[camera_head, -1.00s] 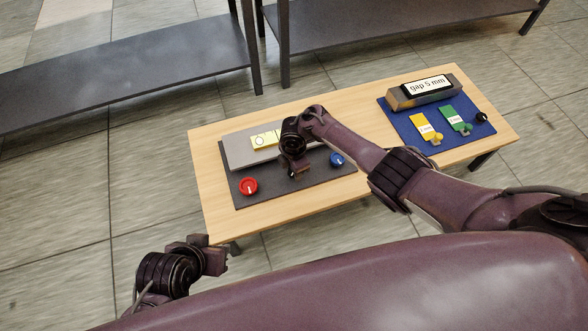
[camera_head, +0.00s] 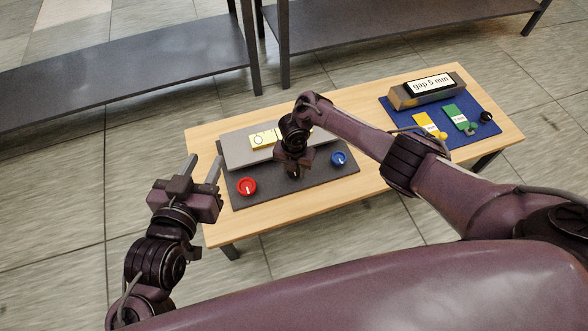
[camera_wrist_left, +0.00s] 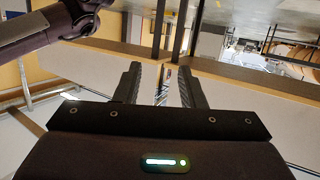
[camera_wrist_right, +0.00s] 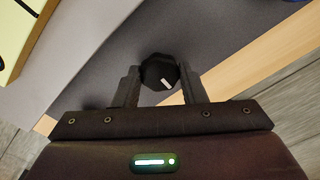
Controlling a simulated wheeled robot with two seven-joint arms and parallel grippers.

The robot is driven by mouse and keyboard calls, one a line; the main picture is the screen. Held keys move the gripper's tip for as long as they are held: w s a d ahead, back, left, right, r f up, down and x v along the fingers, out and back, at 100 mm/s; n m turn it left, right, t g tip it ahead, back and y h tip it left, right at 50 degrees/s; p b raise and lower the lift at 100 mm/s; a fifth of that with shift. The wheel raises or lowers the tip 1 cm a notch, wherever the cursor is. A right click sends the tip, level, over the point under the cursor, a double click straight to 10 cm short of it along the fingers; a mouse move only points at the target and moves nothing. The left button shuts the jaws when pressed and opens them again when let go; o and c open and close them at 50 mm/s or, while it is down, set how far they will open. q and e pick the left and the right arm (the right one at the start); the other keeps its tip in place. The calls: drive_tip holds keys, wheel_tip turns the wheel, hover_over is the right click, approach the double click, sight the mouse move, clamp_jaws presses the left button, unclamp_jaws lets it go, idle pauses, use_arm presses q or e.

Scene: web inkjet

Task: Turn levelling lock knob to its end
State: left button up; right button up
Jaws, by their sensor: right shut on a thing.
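A black knob (camera_wrist_right: 160,72) with a white mark stands on the dark grey panel (camera_head: 322,180). My right gripper (camera_wrist_right: 160,88) is over the panel between the red knob (camera_head: 246,187) and the blue knob (camera_head: 339,159), with its two fingers closed on the sides of the black knob. In the head view my right gripper (camera_head: 294,172) largely hides the black knob. My left gripper (camera_head: 202,172) is open and empty, raised off the left end of the table. Its spread fingers also show in the left wrist view (camera_wrist_left: 160,88).
A grey block with a yellow level strip (camera_head: 262,139) lies behind the knobs. At the table's right, a blue mat (camera_head: 400,113) holds a yellow tag, a green tag, a black knob and a "gap 5 mm" block (camera_head: 431,85). Grey benches (camera_head: 130,80) stand behind.

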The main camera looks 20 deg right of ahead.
use_arm(q)
drive_tip(key=shift+w+r+t, duration=0.2)
drive_tip(key=shift+r+t, duration=0.15)
drive_tip(key=shift+r, duration=0.3)
drive_tip(key=shift+w+r+t, duration=0.15)
drive_tip(key=shift+r+t, duration=0.2)
drive_tip(key=shift+r, duration=0.3)
use_arm(e)
drive_tip(key=shift+n, duration=0.3)
drive_tip(key=o, duration=1)
